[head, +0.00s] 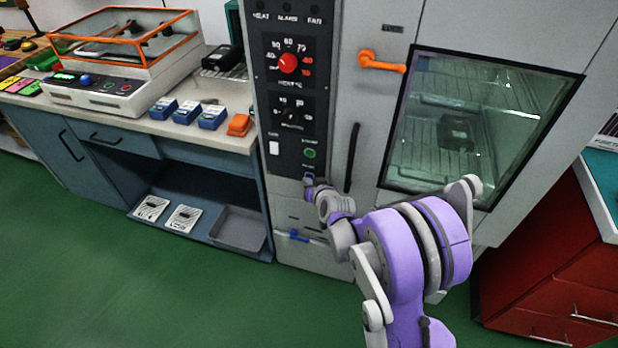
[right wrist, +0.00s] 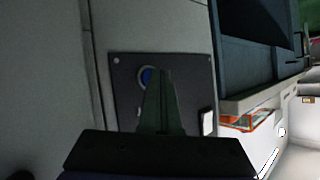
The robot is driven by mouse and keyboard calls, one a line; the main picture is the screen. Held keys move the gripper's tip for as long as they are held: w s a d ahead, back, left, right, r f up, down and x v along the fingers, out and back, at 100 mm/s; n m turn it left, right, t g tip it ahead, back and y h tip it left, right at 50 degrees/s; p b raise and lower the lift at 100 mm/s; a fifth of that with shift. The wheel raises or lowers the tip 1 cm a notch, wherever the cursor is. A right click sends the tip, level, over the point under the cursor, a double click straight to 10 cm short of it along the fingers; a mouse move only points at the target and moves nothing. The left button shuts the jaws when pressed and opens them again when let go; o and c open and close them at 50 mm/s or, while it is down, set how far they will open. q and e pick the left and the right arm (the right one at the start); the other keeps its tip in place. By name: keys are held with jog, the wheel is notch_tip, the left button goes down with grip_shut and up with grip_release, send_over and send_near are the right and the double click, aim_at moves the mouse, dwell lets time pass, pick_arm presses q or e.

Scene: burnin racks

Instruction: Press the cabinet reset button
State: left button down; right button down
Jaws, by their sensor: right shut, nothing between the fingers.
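The grey cabinet (head: 380,100) has a dark control panel (head: 285,105) with dials, a green button (head: 309,153) and, near its lower edge, a blue button. I take the blue one to be the reset button; its label is too small to read. In the right wrist view the blue button (right wrist: 147,77) shows in a pale ring, partly covered by my fingers. My right gripper (head: 309,184) is shut and empty, its tips at the panel's lower right, over or just beside the blue button. I cannot tell whether they touch it. My left gripper is out of view.
A dark vertical handle (head: 352,157) stands just right of the panel. An orange latch (head: 382,61) sits beside the glass door (head: 480,125). A workbench (head: 150,122) with small blue boxes is at left, a red drawer unit (head: 550,270) at right. The green floor (head: 120,285) is clear.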

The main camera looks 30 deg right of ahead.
jog(key=shift+s+a, duration=0.4)
jog(key=shift+a, duration=0.05)
jog(key=shift+a, duration=0.1)
jog(key=s+a+b, duration=0.1)
jog(key=a, duration=0.1)
jog(key=s+a, duration=0.1)
jog(key=s, duration=0.1)
jog(key=shift+s+a+b, duration=0.15)
jog(key=shift+a+b, duration=0.2)
jog(key=shift+b, duration=0.05)
dwell(0.7)
